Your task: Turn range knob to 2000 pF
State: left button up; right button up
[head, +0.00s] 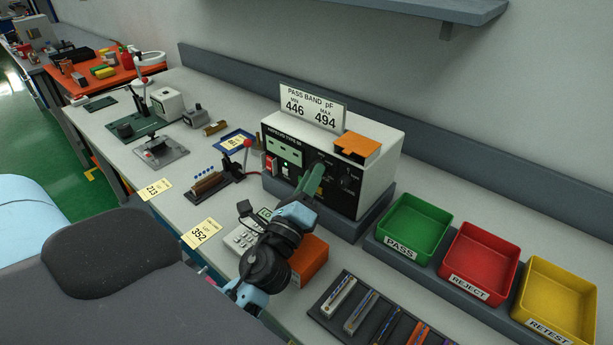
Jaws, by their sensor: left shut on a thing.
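The capacitance meter (380,172) is a pale box with a black front panel, standing on a grey plinth at the middle of the bench. My left gripper (317,172), with green fingers, reaches up to the middle of that panel. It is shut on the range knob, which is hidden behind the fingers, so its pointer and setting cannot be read. A lit greenish display (284,151) shows left of the fingers; its digits are too small to read. Another dark control (346,183) sits on the panel to the right. My right gripper is not in view.
A pass-band sign (312,107) and an orange box (357,146) are on top of the meter. Green (412,228), red (478,262) and yellow (554,300) bins stand at right. A dark tray (326,311) of parts lies in front. A red-knobbed lever fixture (213,183) stands left.

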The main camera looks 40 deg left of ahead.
pick_arm(q)
jog(key=shift+r+n+y+p, duration=0.15)
jog(key=shift+n+y+p, duration=0.15)
jog(key=shift+n, duration=0.7)
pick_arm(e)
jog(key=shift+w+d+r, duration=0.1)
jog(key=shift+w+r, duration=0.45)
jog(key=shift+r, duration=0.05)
pick_arm(q)
jog(key=o, duration=1)
jog(key=shift+c, duration=0.2)
